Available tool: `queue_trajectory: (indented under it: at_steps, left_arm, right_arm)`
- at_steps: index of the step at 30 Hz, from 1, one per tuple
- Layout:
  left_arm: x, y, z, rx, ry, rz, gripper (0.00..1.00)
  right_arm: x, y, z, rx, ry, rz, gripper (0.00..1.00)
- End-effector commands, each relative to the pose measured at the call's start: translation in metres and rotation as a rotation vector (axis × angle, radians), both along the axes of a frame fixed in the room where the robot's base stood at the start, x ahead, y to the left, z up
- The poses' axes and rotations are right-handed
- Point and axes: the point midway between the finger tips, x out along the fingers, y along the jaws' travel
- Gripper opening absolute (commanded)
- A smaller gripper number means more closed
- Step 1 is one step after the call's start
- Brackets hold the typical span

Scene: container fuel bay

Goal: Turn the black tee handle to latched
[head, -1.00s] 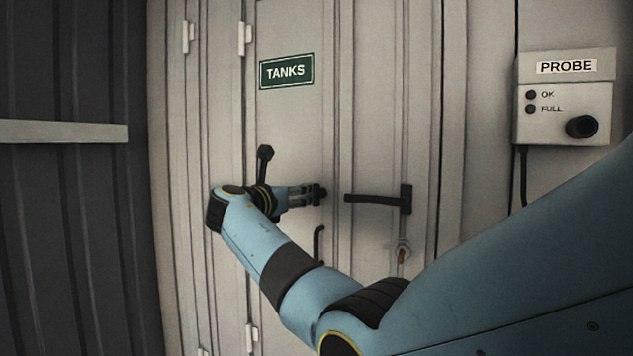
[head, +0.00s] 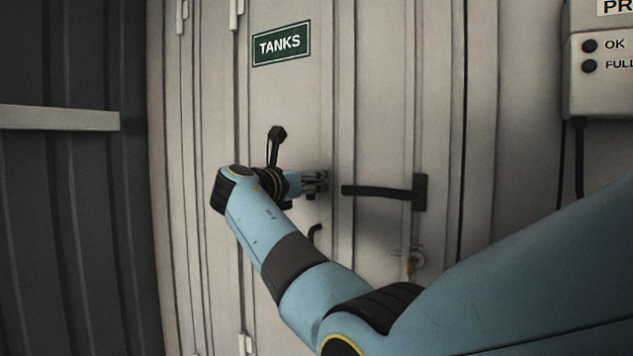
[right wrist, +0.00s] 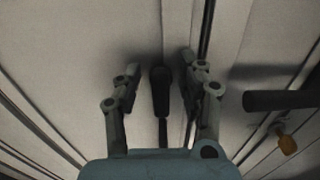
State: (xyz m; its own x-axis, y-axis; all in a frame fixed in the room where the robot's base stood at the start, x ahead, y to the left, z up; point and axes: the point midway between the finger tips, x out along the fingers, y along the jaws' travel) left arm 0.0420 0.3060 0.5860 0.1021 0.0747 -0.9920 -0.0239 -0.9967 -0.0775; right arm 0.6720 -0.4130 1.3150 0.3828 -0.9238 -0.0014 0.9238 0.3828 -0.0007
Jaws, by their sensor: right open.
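A black handle (right wrist: 160,92) with a thick upper end and a thin stem below stands out against the pale door in the right wrist view; I take it to be the tee handle. My right gripper (head: 319,182) is open, with one finger on each side of it; the fingers appear clear of its sides. In the head view my gripper hides most of this handle, and only a thin bent black piece (head: 314,233) shows below the fingers. My left gripper is in neither view.
A horizontal black lever (head: 380,191) on an upright plate is just right of my gripper; it also shows in the wrist view (right wrist: 280,100). A brass key-like piece (head: 412,266) sits below it. A TANKS sign (head: 281,44) is above, a probe box (head: 600,85) upper right.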

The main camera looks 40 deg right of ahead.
Motion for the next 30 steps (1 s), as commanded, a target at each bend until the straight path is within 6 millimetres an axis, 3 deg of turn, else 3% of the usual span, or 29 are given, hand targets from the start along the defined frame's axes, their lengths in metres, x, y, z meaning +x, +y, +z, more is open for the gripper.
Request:
queue_trajectory:
  at_steps: [5,15,30]
  left_arm:
    - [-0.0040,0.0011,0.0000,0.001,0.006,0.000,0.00]
    - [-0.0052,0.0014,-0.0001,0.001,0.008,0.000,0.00]
    - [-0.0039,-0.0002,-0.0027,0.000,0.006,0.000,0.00]
  right_arm:
    - [0.0000,0.0000,0.0004,0.000,0.000,0.000,0.40]
    - [0.0001,-0.0002,0.0002,0.000,0.000,0.000,0.00]
    - [-0.0009,-0.0007,-0.0001,0.025,-0.064,0.000,0.00]
